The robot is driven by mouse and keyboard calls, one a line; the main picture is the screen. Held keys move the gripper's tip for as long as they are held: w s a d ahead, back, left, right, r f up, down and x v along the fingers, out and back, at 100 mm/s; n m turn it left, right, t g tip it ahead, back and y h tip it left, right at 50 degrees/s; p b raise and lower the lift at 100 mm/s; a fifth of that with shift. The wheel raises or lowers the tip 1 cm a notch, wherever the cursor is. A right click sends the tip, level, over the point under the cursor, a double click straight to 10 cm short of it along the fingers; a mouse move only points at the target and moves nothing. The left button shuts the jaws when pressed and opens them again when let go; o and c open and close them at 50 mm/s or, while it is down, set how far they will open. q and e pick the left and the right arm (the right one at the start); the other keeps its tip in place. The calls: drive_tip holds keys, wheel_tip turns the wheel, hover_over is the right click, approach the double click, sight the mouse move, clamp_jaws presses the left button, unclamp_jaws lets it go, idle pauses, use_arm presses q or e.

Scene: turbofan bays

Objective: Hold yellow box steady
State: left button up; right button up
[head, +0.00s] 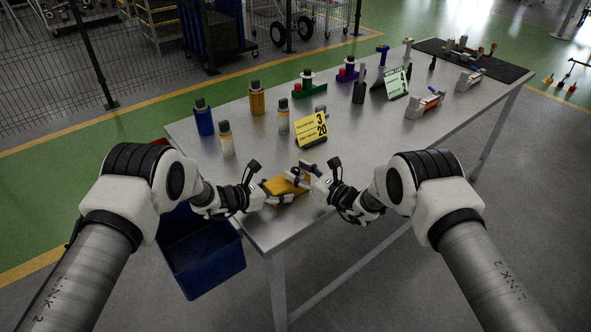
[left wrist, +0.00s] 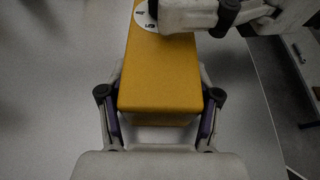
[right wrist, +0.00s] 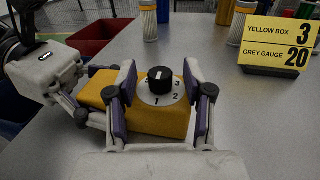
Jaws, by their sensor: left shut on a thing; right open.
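The yellow box (head: 283,186) lies on the near left part of the grey table. My left gripper (left wrist: 160,112) is shut on one end of it, a finger on each side. The box's far end carries a white numbered dial with a black knob (right wrist: 160,79). My right gripper (right wrist: 159,88) is open, with its fingers apart on either side of the knob. I cannot tell whether they touch it. In the left wrist view my right gripper hides part of the dial (left wrist: 146,17). In the head view the two grippers cover much of the box.
A yellow card (head: 311,130) reads "YELLOW BOX 3, GREY GAUGE 20". Several bottles, including a blue one (head: 203,117), stand behind the box. A blue bin (head: 207,262) is below the table's left edge. A red-and-grey device (head: 424,104) lies farther right.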

drive_tip(key=shift+w+a, duration=0.5)
drive_tip(key=shift+a, duration=0.05)
clamp_jaws()
drive_tip(key=shift+n+g+y, duration=1.5)
drive_tip(key=shift+n+g, duration=0.1)
drive_tip(key=shift+g, duration=0.4)
drive_tip(key=shift+n+g+y, duration=0.4)
drive_tip(key=shift+n+g, duration=0.4)
drive_tip(key=shift+g, duration=0.4)
unclamp_jaws()
